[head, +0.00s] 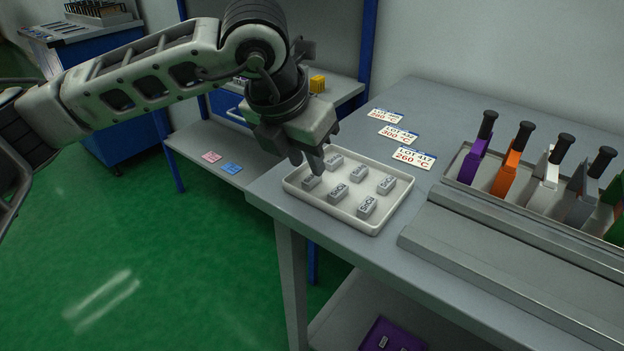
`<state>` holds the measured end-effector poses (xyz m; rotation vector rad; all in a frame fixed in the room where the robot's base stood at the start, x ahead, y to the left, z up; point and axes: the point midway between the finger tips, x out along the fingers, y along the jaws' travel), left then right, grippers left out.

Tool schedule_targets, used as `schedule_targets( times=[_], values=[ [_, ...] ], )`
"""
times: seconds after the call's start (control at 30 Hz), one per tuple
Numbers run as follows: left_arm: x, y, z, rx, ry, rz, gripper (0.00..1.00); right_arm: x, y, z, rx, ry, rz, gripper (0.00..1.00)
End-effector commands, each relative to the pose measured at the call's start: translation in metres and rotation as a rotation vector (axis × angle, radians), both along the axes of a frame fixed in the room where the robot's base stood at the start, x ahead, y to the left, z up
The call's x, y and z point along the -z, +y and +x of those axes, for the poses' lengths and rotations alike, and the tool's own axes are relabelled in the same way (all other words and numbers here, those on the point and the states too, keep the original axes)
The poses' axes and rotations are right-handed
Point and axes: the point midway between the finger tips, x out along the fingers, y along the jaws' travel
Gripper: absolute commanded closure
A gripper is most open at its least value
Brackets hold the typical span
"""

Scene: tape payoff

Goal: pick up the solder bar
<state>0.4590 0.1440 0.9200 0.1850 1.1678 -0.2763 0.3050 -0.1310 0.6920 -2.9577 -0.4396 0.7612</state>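Several small grey solder bars marked SnCu lie apart in a white tray (377,226) near the front left corner of the grey table. My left gripper (306,167) points down over the tray's left side, with its two fingers apart. The nearest solder bar (311,181) is just below the fingertips, and I cannot tell whether they touch it. Another solder bar (334,161) sits behind the fingers, partly covered. Further bars, such as the front one (367,207), lie clear to the right. My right gripper is not in view.
Lot cards with temperatures (413,158) lie behind the tray. A grey rack (480,193) with several coloured, black-handled tools stands to the right. A lower shelf (205,150) with a pink and a blue card is at the left. A purple tray (392,338) lies beneath the table.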

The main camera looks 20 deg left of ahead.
Motion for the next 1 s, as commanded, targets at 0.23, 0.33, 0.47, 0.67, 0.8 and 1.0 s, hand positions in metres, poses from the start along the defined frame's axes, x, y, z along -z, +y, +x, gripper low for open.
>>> schedule_targets(
  times=[0.23,0.33,0.47,0.67,0.8,1.0],
  values=[
    [0.03,-0.002,0.008,0.0,0.001,0.0,0.75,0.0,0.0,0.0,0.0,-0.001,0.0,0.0],
    [0.032,-0.003,0.009,0.001,0.0,-0.001,0.75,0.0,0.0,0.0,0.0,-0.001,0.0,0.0],
    [0.032,-0.003,0.009,0.001,0.0,-0.001,0.75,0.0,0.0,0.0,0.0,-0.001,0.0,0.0],
    [0.032,-0.003,0.009,0.0,0.0,-0.001,1.0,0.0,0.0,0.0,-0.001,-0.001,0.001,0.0],
    [0.032,-0.003,0.009,0.0,0.0,-0.001,1.0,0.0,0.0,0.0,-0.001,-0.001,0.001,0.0],
    [0.028,-0.003,0.009,0.0,-0.001,0.0,1.0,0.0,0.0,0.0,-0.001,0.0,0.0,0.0]
  ],
)
